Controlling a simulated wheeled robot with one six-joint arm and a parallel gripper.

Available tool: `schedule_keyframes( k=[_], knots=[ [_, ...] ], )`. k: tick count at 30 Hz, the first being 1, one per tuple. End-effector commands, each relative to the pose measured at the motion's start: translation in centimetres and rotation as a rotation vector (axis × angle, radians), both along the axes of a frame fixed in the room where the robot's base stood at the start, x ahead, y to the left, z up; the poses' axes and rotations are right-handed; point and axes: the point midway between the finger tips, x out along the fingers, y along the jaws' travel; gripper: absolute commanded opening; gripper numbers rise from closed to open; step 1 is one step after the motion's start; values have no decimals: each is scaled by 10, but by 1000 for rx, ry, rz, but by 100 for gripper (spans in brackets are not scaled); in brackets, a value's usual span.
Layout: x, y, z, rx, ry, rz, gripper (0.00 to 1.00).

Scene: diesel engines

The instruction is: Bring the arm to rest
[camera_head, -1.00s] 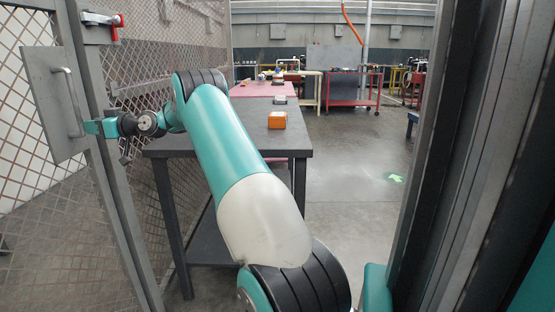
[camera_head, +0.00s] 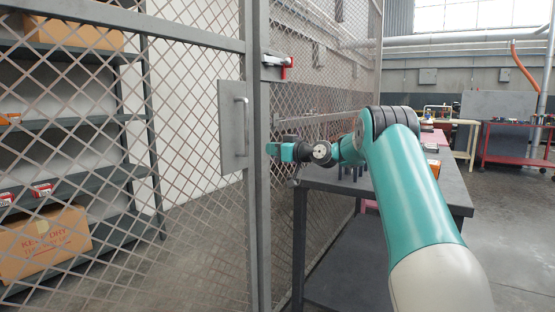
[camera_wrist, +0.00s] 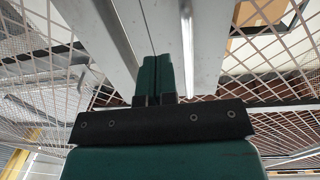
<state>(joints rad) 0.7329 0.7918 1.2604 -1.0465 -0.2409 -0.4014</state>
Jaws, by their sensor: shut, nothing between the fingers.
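My gripper (camera_head: 273,149) is at the end of my teal and white arm, which reaches forward and bends left in the head view. It points left, close in front of the mesh gate's frame post (camera_head: 258,200) and right of the gate's handle (camera_head: 240,125) on its grey plate. In the wrist view my gripper's two teal fingers (camera_wrist: 154,77) lie together with nothing between them. Behind them are the grey plate and a metal bar (camera_wrist: 187,40). I cannot tell whether the fingertips touch the plate.
A wire-mesh fence (camera_head: 180,120) fills the left, with a shelf unit (camera_head: 75,123) and cardboard box (camera_head: 45,245) behind it. A red latch (camera_head: 286,68) sits above my gripper. A dark table (camera_head: 335,183) stands under my arm. Open floor (camera_head: 510,215) lies right.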

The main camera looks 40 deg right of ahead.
Motion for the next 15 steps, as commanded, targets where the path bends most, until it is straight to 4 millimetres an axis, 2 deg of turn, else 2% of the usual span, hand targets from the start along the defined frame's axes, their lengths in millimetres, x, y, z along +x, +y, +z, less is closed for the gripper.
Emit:
schedule_keyframes(
  k=[1,6,10,15],
  knots=[
    [-14,-11,-1,3,3,-8,0],
    [-47,-29,-2,4,4,-5,0],
    [-63,-37,-2,4,5,-2,0],
    [-71,-41,-2,5,5,2,0]
  ],
)
